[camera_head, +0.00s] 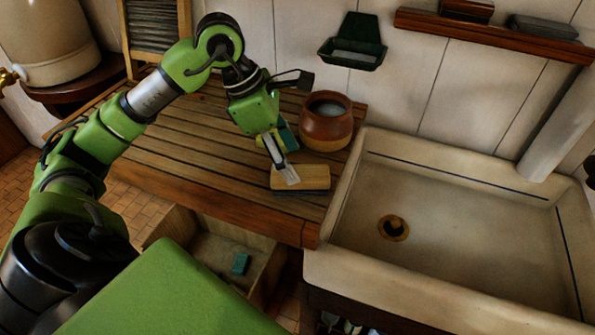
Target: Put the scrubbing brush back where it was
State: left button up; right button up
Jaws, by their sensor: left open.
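A pale wooden block, which looks like the scrubbing brush (312,178), lies on the slatted wooden drainboard (200,160) near its right end, left of the sink. My left gripper (286,174) points down at the brush, with its fingers over the block's left part. The gripper is open; whether the fingers touch the brush I cannot tell. My right gripper is out of view.
A brown pot (327,124) and a teal item (290,138) stand close behind the gripper. A green wall dish (352,52) hangs above. The sink (440,260) is right, with a wall shelf (490,36) above. An open wooden box (213,247) holding a teal block (240,263) is below.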

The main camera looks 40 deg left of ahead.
pick_arm(q)
jog(key=v, duration=0.6)
jog(key=shift+r, duration=0.25)
jog(key=shift+s+a, duration=0.1)
jog(key=shift+s, duration=0.05)
